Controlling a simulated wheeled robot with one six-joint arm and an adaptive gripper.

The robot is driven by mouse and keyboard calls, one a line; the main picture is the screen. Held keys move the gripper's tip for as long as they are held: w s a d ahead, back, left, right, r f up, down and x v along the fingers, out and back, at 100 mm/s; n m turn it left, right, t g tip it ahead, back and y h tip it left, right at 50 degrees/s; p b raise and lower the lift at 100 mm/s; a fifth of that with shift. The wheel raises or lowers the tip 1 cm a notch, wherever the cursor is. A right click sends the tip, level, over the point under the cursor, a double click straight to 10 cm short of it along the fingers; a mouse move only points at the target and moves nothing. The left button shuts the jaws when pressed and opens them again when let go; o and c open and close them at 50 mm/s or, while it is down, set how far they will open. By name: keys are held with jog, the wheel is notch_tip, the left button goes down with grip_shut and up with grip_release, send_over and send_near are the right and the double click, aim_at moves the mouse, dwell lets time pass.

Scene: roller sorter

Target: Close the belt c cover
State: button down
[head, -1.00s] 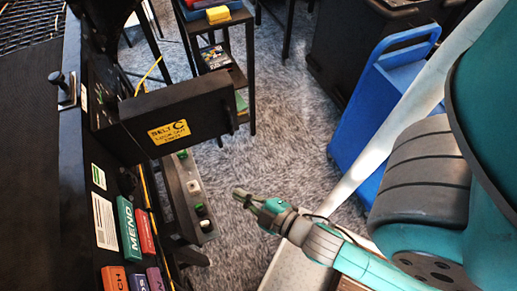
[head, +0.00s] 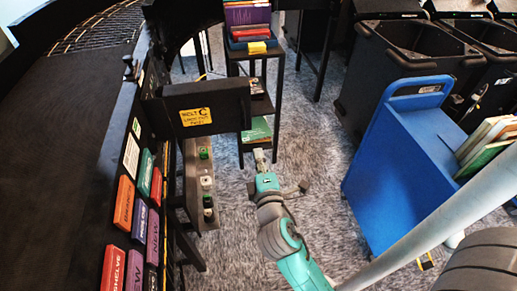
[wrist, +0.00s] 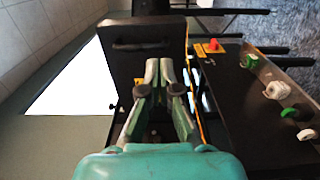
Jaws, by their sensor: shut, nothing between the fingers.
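The belt C cover (head: 168,112) is a black panel with a yellow "C" label. It stands open, jutting out from the sorter's side in the head view. In the wrist view a black panel with a bar handle (wrist: 120,28), which looks like this cover, stands beyond the fingers. My gripper (head: 260,157) is to the right of the cover and nearer to me in the head view, pointing away from me. In the wrist view my gripper (wrist: 166,66) is shut and empty, its fingertips overlapping the panel in the picture. I cannot tell whether they touch.
A control strip (head: 193,165) with coloured buttons lies below the cover; a red button (wrist: 213,46) shows in the wrist view. A black shelf (head: 242,98) stands behind, a blue cart (head: 395,135) to the right. Books (head: 123,203) line the sorter edge. Carpet between is clear.

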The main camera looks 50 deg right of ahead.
aim_at(249, 119)
jog(key=x, duration=1.3)
jog(key=shift+a+f, duration=0.1)
jog(key=shift+w, duration=0.1)
